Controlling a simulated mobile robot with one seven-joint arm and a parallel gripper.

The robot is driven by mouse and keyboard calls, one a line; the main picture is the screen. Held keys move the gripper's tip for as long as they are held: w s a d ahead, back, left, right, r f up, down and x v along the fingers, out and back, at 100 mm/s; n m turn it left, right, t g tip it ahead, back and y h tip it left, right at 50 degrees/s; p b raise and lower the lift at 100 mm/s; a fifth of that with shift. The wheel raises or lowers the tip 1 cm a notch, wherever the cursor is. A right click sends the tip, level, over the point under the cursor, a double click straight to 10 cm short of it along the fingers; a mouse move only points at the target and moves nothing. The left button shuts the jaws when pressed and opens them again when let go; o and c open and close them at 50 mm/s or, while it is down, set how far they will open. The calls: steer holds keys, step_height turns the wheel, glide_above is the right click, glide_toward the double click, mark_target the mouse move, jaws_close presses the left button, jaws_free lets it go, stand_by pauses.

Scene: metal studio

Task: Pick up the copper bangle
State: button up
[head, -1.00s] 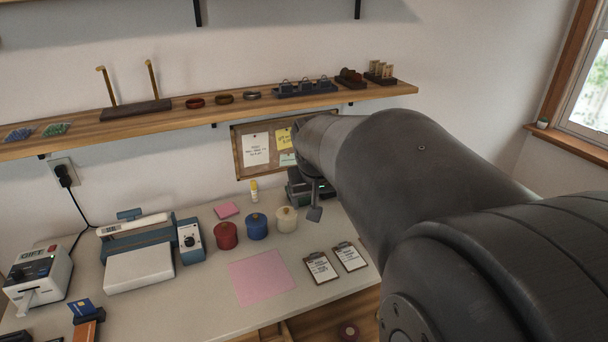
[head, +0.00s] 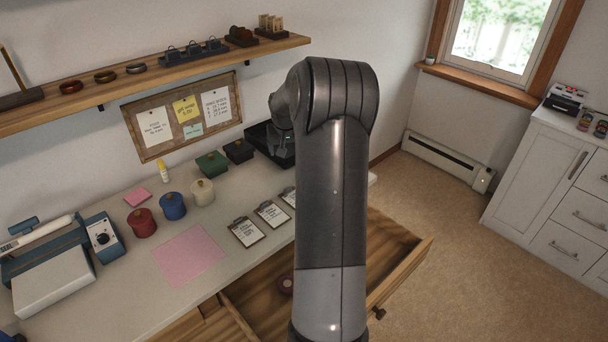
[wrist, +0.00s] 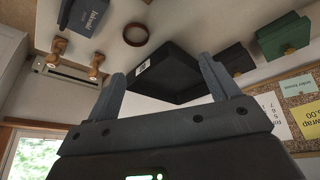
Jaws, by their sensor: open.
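In the head view my arm covers that part of the counter. Another reddish bangle (head: 71,87) sits on the wall shelf, beside a bronze one (head: 105,77) and a silver one (head: 136,68). I cannot tell for sure which is copper. My gripper (wrist: 163,82) is open and empty, its two fingers spread in front of the black tray. The ring is farther off, apart from the fingers.
A green box (head: 211,163) and a dark box (head: 238,150) stand by the tray. An open wooden drawer (head: 390,262) juts out below the counter.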

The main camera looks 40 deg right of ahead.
steer(key=shift+m, duration=0.6)
steer(key=w+d+f, duration=0.1)
steer(key=d+f, duration=0.2)
steer(key=f, duration=0.2)
steer(key=w+d+f, duration=0.1)
steer(key=d+f, duration=0.2)
steer(key=f, duration=0.2)
steer(key=w+d+f, duration=0.1)
steer(key=d+f, duration=0.3)
steer(key=f, duration=0.2)
steer(key=c, duration=1.1)
steer(key=shift+o, duration=0.2)
steer(key=shift+r, duration=0.1)
